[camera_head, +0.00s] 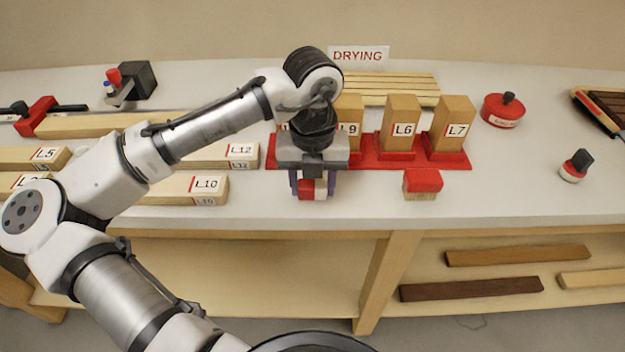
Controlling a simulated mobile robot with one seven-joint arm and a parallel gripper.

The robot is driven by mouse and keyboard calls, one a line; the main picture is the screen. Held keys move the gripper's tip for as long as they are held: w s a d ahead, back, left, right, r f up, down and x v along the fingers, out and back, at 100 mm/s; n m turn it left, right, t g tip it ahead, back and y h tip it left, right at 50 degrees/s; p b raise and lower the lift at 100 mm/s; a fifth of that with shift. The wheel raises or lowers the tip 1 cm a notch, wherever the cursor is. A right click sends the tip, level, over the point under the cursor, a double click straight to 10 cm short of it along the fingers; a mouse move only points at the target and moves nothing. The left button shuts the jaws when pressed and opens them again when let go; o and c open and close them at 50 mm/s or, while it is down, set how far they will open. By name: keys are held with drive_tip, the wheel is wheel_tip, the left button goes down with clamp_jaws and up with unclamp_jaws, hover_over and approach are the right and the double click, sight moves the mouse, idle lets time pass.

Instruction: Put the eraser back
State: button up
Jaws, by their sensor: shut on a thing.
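My gripper (312,190) is over the front part of the bench, pointing down. It is shut on a small red-and-white block, which looks like the eraser (319,189). The block shows between the dark fingers, near the bench's front edge. I cannot tell whether its underside touches the bench top. The gripper body hides its upper part and some of the red rack behind it.
A red rack (458,161) holds upright blocks, including L9 (349,114), L6 (402,116) and L7 (454,117). A red-topped wooden block (422,184) stands right of my gripper. Labelled boards (180,190) lie left. The slatted DRYING rack (400,88) is behind.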

sight(313, 183)
drive_tip(key=o, duration=0.9)
wheel_tip(313, 183, up, 12)
drive_tip(key=shift+r, duration=0.1)
idle(0.3)
